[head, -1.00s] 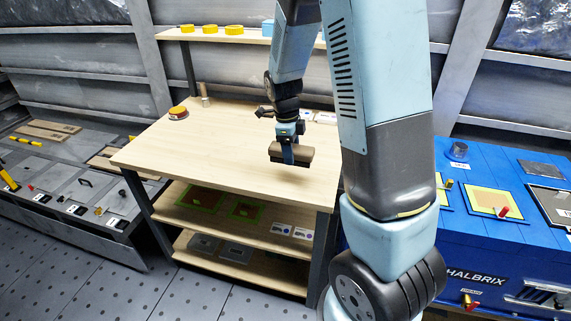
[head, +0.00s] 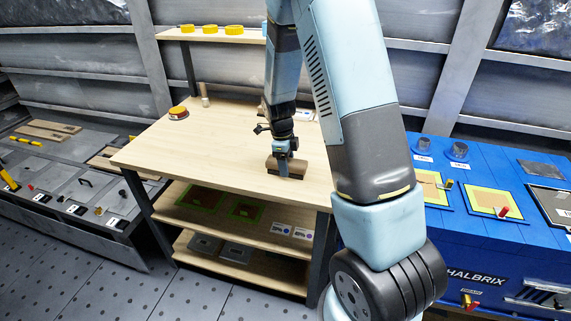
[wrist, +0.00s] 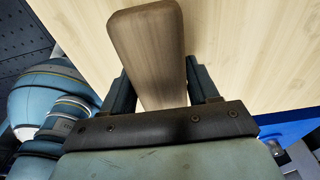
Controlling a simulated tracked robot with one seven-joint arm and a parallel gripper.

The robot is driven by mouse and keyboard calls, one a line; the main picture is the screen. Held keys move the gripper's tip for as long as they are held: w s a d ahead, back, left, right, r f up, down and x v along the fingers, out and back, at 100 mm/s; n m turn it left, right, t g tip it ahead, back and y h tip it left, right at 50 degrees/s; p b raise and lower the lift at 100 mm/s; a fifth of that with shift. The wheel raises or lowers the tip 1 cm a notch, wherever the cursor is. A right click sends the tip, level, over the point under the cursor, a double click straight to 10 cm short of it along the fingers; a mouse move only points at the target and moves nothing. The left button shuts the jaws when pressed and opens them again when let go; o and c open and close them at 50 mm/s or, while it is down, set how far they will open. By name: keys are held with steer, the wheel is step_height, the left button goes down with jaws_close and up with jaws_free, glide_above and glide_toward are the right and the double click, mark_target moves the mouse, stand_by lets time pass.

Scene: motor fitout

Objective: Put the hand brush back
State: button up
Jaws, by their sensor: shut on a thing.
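The hand brush (head: 273,166) has a brown wooden body with a dark underside. It is at the right part of the light wooden workbench top (head: 190,147), low at the surface; I cannot tell whether it touches. My gripper (head: 285,164) points down and is shut on it. In the wrist view the brush's wooden body (wrist: 148,50) lies between the two dark fingers of my gripper (wrist: 162,92), with the bench top behind it. The bristles are hidden in the wrist view.
A yellow-orange round item (head: 178,112) and a small wooden cylinder (head: 205,100) stand at the bench's back left. Yellow rings (head: 210,29) sit on the upper shelf. A blue cabinet (head: 470,240) with panels stands to the right. The bench's left and middle are clear.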

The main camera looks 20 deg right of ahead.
steer(key=o, duration=1.1)
steer(key=shift+f, duration=0.1)
step_height(320, 180, up, 12)
steer(key=a, duration=0.1)
steer(key=s+r+n+t+y, duration=0.1)
steer(key=s+r+n+t, duration=0.1)
steer(key=s+r+n, duration=0.4)
steer(key=s+r+n+t, duration=0.1)
steer(key=s+r+n, duration=0.4)
steer(key=r, duration=0.4)
steer(key=s+r+n+t, duration=0.1)
steer(key=s+r+n, duration=0.2)
steer(key=s+n, duration=0.4)
steer(key=s+r+n+t, duration=0.2)
steer(key=s+n, duration=0.4)
steer(key=s, duration=0.3)
steer(key=shift+d+r+n, duration=0.35)
steer(key=shift+r+n, duration=0.05)
steer(key=shift+r, duration=0.25)
